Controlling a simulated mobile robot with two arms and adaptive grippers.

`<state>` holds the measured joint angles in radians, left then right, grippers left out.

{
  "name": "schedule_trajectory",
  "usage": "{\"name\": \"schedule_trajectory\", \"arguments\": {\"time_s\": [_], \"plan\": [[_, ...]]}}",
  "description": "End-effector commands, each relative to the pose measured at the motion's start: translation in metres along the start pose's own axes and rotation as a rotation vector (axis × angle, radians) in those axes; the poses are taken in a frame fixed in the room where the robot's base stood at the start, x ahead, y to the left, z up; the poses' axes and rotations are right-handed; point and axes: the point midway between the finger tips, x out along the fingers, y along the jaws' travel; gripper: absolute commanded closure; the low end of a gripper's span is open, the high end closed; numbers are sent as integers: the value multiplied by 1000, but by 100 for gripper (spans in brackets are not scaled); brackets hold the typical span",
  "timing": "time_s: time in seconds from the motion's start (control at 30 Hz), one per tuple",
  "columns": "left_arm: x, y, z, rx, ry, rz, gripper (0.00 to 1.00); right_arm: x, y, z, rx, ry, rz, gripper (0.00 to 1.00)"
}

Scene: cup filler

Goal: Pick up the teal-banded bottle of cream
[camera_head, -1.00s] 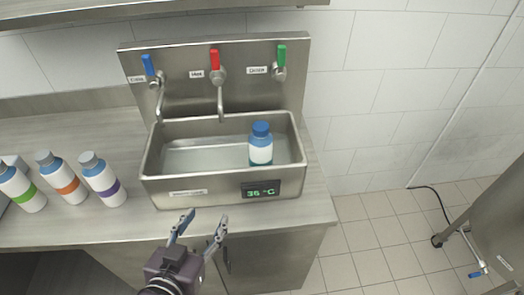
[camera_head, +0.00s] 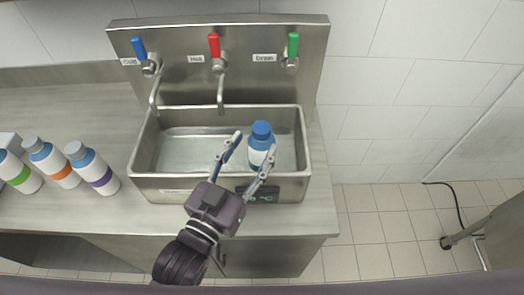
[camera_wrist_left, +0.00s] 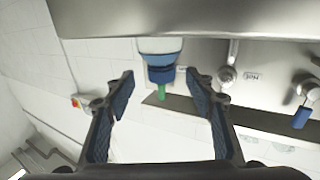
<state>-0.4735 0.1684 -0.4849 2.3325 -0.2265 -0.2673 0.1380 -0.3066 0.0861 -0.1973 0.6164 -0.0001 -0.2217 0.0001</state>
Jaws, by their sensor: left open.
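A white bottle with a blue cap (camera_head: 261,132) stands in the sink basin, toward its right side. My left gripper (camera_head: 255,143) is open and empty. In the left wrist view the bottle's blue cap (camera_wrist_left: 161,68) shows ahead, between the open fingers (camera_wrist_left: 161,85). I cannot tell whether they touch it. My right gripper is not in view.
The steel basin (camera_head: 150,181) holds water. Its display is partly hidden by my gripper. Blue, red (camera_head: 214,45) and green (camera_head: 293,44) valve handles stand behind. Bottles with green, orange (camera_head: 54,164) and purple (camera_head: 92,169) bands stand on the left counter.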

Motion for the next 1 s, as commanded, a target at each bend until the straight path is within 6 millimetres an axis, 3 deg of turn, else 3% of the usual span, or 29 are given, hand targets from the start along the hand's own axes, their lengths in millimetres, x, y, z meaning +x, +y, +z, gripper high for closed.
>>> {"name": "schedule_trajectory", "arguments": {"time_s": [0.13, 0.33, 0.5, 0.67, 1.0], "plan": [[18, -1, -8, 2, 2, 0, 50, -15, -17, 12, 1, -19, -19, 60], [45, -2, -7, 0, 0, 0, 50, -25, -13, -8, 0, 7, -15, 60], [51, -2, -5, -1, -1, 0, 50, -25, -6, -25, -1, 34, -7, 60], [51, -2, -4, -1, -2, 0, 50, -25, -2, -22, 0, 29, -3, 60], [51, -2, -4, 0, -2, 0, 88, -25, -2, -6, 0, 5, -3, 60]]}}
